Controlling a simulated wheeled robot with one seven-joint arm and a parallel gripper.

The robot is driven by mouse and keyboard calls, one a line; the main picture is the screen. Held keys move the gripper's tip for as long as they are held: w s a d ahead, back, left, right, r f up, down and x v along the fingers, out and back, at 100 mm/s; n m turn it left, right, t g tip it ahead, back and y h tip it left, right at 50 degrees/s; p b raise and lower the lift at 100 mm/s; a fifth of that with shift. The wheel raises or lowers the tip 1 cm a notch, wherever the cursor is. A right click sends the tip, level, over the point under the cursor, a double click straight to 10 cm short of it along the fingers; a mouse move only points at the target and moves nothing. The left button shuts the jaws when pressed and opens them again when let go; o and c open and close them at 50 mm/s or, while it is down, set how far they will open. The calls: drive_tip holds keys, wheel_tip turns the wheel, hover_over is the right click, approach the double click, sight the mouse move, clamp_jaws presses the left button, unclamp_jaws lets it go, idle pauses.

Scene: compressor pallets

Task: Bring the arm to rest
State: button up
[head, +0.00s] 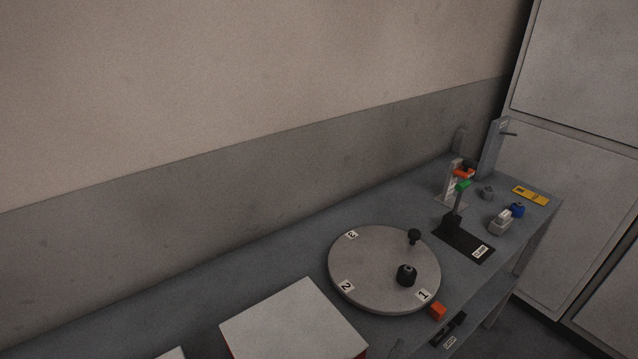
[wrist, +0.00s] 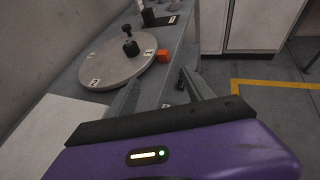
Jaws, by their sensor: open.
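My gripper (wrist: 158,84) shows only in the wrist view, with its purple body at the bottom and two grey fingers apart. Nothing sits between the fingers. It hangs over the front edge of the grey bench (head: 290,245), near the turntable. No part of my arm shows in the head view, so its whole pose cannot be told.
A round turntable (head: 370,256) with numbered labels carries a black knobbed part (head: 406,275). A white-topped box (head: 293,322) is nearby. A black stand (head: 463,240) is farther right.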

drive_tip(key=s+d+f+m+y, duration=0.1)
drive_tip(key=s+f+m+y, duration=0.2)
drive_tip(key=s+f+m, duration=0.3)
drive_tip(key=s+d+f+m+y, duration=0.1)
drive_tip(key=s+f+m+y, duration=0.2)
drive_tip(key=s+m, duration=0.4)
drive_tip(key=s+d+r+m+t, duration=0.2)
drive_tip(key=s+r+m+t, duration=0.1)
drive_tip(key=s+r+m, duration=0.6)
drive_tip(key=s+m, duration=0.4)
drive_tip(key=m, duration=0.3)
drive_tip(key=shift+r+y, duration=0.3)
drive_tip(key=shift+r, duration=0.05)
